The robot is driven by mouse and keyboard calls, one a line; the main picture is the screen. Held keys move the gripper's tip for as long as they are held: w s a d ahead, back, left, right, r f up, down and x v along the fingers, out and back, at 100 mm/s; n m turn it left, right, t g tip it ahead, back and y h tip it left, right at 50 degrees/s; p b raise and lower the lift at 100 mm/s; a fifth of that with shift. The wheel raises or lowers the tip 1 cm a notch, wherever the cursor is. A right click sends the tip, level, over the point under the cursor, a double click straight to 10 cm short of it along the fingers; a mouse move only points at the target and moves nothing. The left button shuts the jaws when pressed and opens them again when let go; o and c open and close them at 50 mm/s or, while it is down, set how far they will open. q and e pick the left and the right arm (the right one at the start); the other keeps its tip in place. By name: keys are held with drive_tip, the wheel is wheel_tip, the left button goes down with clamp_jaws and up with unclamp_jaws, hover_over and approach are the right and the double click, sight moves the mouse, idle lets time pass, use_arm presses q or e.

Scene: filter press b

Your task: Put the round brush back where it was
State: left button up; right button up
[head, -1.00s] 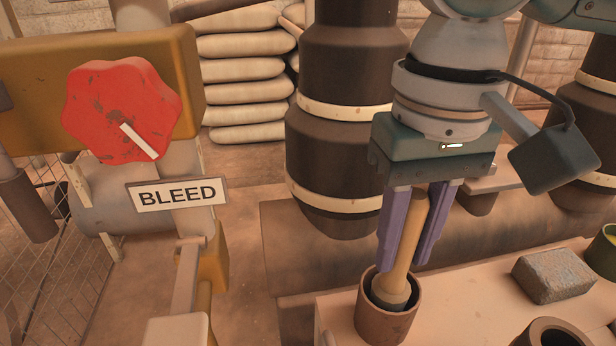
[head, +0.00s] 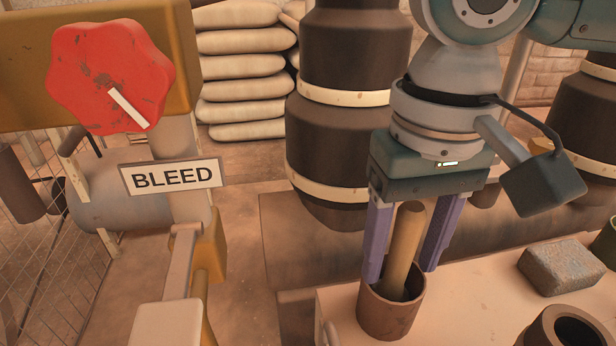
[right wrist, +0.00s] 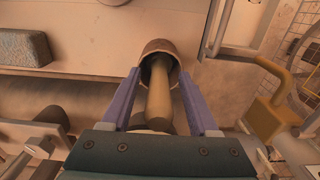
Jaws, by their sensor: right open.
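The round brush (head: 405,236) stands handle-up in a brown cup (head: 390,318), leaning slightly. Its tan wooden handle shows, and its lower end is hidden inside the cup. My right gripper (head: 400,272) is open above the cup, with its purple fingers on either side of the handle and gaps between. In the right wrist view the brush handle (right wrist: 159,104) lies between the spread fingers, and its lower part enters the cup (right wrist: 160,46). My left gripper is not in view.
A grey block (head: 562,268) and a dark round pot (head: 565,330) are on the bench (head: 465,310) to the right. A red knob (head: 110,76) and a BLEED sign (head: 172,177) stand at left. Large dark cylinders (head: 345,140) rise behind the bench.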

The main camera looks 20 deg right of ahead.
sight(415, 210)
wheel_tip(415, 210, up, 7)
drive_tip(key=p, duration=0.4)
drive_tip(key=shift+r+p, duration=0.3)
drive_tip(key=shift+r, duration=0.1)
